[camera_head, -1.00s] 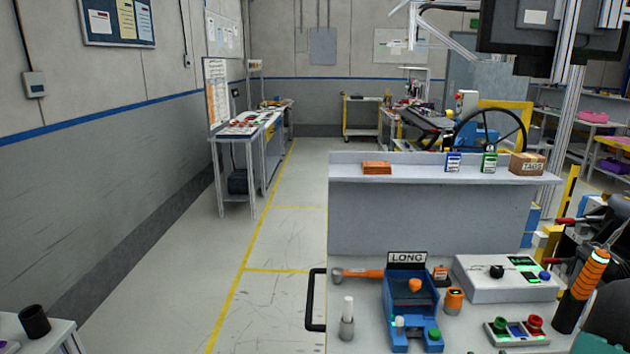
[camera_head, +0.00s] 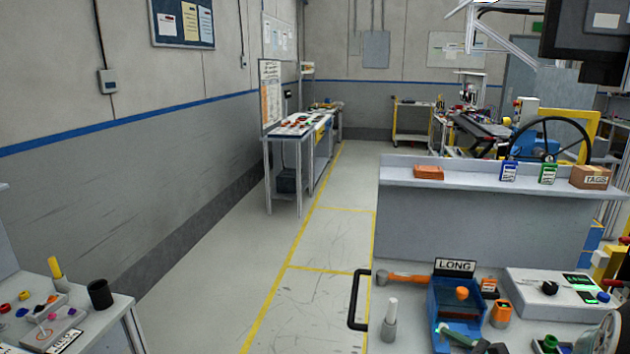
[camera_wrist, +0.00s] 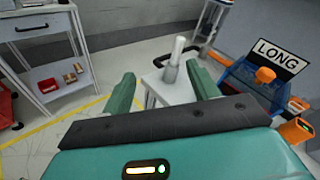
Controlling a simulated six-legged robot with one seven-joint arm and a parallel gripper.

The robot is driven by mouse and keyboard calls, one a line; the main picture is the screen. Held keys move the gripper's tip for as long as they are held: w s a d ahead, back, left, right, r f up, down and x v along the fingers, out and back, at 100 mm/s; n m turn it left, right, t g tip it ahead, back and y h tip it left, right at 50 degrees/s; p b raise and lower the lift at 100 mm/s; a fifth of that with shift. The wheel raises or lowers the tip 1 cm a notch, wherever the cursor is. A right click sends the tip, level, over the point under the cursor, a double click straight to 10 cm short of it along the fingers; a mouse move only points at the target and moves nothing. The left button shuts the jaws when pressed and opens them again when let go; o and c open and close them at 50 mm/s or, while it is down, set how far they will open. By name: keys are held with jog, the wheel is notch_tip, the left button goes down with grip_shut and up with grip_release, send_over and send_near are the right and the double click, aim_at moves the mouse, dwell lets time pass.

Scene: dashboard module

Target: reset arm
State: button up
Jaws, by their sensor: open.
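My gripper (camera_wrist: 161,80) shows in the wrist view with its two green fingers spread wide and nothing between them. Beyond the fingers, a pale cylinder in a grey holder (camera_wrist: 171,72) stands on the bench, apart from them. The blue fixture with the LONG sign (camera_wrist: 240,78) is to the right of the fingers. In the head view, the blue fixture (camera_head: 444,300) and the holder with its white-topped cylinder (camera_head: 390,322) are on the bench at the lower right.
A grey control box (camera_head: 530,290) and an orange-handled hammer (camera_head: 405,279) lie on the bench. A black handle (camera_head: 356,300) sticks out at its left edge. A side bench with a black cup (camera_head: 100,294) is at lower left. The floor aisle (camera_head: 225,265) between is clear.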

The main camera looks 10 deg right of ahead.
jog(key=s+a+r+n+g, duration=0.2)
jog(key=s+a+n+g, duration=0.25)
jog(key=a+n, duration=0.35)
jog(key=s+a+r+n+g, duration=0.1)
jog(key=s+a+n+g, duration=0.3)
jog(key=a+n+g, duration=0.4)
jog(key=s+r+n+t+h, duration=0.3)
jog(key=s+r+n+h, duration=0.3)
jog(key=n, duration=0.3)
jog(key=shift+r+h, duration=0.2)
jog(key=shift+h, duration=0.4)
jog(key=shift+s+t, duration=0.1)
jog(key=shift+t, duration=0.15)
